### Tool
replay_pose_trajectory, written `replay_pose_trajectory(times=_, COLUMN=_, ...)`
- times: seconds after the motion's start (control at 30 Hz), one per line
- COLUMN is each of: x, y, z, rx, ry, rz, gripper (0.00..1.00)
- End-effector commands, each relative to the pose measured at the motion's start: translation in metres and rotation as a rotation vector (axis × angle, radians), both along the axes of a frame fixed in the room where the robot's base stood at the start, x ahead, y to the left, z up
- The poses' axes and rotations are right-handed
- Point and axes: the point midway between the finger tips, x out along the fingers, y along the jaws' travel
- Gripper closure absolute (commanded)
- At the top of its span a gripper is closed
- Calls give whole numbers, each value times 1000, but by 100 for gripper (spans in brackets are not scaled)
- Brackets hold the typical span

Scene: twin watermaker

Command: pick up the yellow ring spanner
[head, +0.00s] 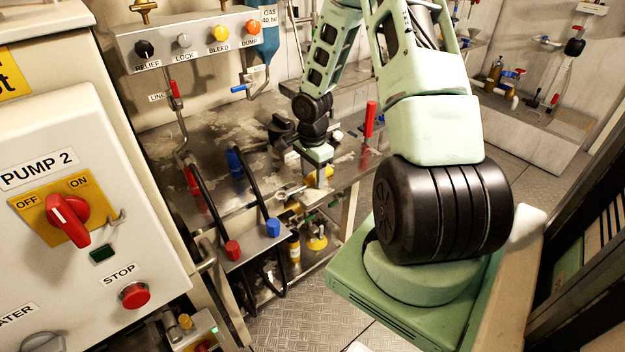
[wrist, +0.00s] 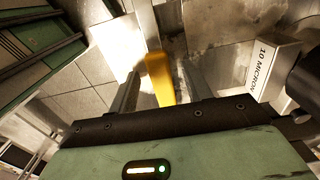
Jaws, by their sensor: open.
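The yellow ring spanner (wrist: 159,78) shows in the wrist view as a yellow bar between the two fingers of my open gripper (wrist: 160,72). Whether the fingers touch it I cannot tell. In the head view my gripper (head: 317,166) points down near the front edge of the metal bench (head: 232,205). A yellow piece (head: 324,173) shows just under it there, partly hidden by the gripper. The spanner's ring end cannot be made out in either view.
A white box marked 10 MICRON (wrist: 266,66) stands right of the gripper in the wrist view. A red upright handle (head: 370,118) rises from the bench to the right. Black hoses with red and blue (head: 273,227) fittings hang at the bench front. Floor tiles lie below.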

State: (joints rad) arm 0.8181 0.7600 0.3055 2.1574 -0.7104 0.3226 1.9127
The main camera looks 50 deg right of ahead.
Motion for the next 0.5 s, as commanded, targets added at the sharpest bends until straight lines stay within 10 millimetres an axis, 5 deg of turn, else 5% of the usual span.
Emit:
replay_pose_trajectory(times=0.03, x=0, y=0, z=0, rx=0, ry=0, rz=0, gripper=56)
replay_pose_trajectory(times=0.2, x=0, y=0, z=0, rx=0, ry=0, rz=0, gripper=100)
replay_pose_trajectory(times=0.5, x=0, y=0, z=2, rx=-1, ry=-1, rz=0, gripper=100)
